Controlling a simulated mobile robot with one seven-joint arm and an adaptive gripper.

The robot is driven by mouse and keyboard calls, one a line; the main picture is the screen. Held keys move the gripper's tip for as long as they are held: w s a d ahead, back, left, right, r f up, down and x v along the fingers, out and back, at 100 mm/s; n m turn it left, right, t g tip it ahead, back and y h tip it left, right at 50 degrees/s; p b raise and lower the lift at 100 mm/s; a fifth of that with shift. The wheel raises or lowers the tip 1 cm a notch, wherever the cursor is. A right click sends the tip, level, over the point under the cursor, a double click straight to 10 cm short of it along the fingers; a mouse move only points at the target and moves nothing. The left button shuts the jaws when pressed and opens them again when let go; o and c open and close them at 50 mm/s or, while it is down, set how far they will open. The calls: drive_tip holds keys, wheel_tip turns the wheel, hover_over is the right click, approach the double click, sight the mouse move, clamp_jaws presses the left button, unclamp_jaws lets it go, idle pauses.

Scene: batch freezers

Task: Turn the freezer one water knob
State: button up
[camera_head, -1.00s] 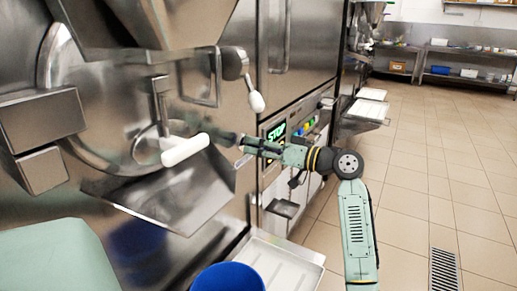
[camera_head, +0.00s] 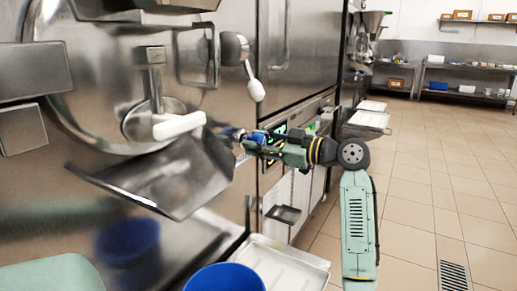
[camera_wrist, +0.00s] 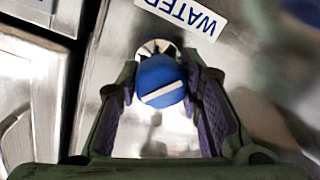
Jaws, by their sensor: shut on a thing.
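The water knob is a round blue knob with a white line (camera_wrist: 160,84), on the steel freezer front just by a "WATER" label (camera_wrist: 183,14). The white line is slightly tilted in the wrist view. My gripper (camera_wrist: 160,78) has one finger on each side of the knob and is shut on it. In the head view the knob shows as a small blue patch (camera_head: 232,133) at the tip of my gripper (camera_head: 243,141), partly hidden by the fingers.
A steel chute (camera_head: 165,185) and a white-handled lever (camera_head: 180,126) are left of my gripper. Another white-ended lever (camera_head: 255,88) hangs above. A blue bucket (camera_head: 225,279) and a white tray (camera_head: 305,272) are below. Tiled floor is free to the right.

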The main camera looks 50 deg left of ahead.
drive_tip(key=shift+n+b, duration=0.35)
drive_tip(key=shift+n, duration=0.45)
drive_tip(key=o, duration=1.2)
drive_tip(key=shift+c, duration=0.2)
drive_tip(key=v, duration=1.2)
drive_tip(key=shift+d+r, duration=0.1)
